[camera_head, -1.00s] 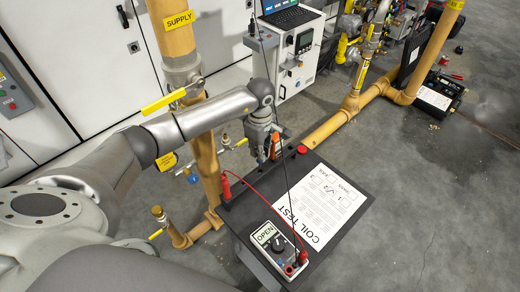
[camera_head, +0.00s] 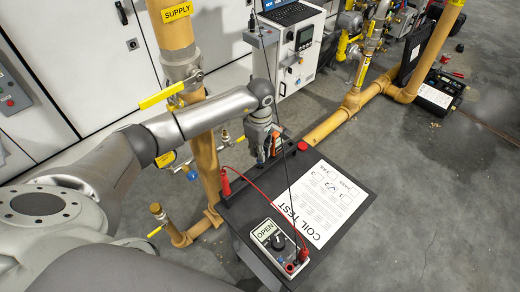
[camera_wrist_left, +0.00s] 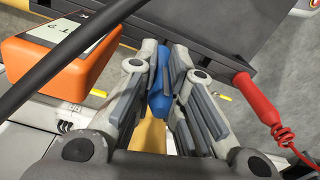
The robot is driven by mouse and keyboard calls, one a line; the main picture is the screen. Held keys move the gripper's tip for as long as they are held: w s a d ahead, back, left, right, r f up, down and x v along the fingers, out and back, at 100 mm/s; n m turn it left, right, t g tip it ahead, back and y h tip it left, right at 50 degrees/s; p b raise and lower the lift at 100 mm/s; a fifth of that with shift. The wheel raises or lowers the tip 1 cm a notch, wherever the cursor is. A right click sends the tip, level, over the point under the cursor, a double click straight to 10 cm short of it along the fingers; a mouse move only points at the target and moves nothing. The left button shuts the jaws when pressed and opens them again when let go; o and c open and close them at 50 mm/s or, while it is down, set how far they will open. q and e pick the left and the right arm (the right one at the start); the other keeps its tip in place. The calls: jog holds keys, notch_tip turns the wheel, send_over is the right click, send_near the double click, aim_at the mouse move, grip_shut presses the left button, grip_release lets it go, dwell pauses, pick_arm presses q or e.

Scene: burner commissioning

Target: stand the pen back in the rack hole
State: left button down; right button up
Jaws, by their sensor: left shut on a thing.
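My left gripper (camera_head: 262,160) is above the back left edge of the dark table, over the dark rack strip (camera_head: 243,178). In the left wrist view its two fingers (camera_wrist_left: 164,62) are shut on a blue pen (camera_wrist_left: 160,84). The pen's far end is close to the dark rack (camera_wrist_left: 215,45); I cannot tell whether it is in a hole. In the head view the gripper hides the pen and the hole. My right gripper is not in view.
A red probe (camera_head: 226,183) stands at the rack's left end, an orange item (camera_head: 276,144) beside the gripper, and a red knob (camera_head: 302,147) on the right. A meter (camera_head: 278,243) and a COIL TEST sheet (camera_head: 328,200) lie on the table. A black cable passes close to the gripper.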

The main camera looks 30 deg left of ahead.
pick_arm(q)
jog(key=shift+f+b, duration=1.5)
jog(key=shift+f, duration=0.3)
jog(key=c, duration=1.4)
grip_release()
jog(key=shift+c, duration=0.2)
jog(key=shift+w+r, duration=0.1)
jog(key=shift+r, duration=0.45)
notch_tip(320, 180, up, 11)
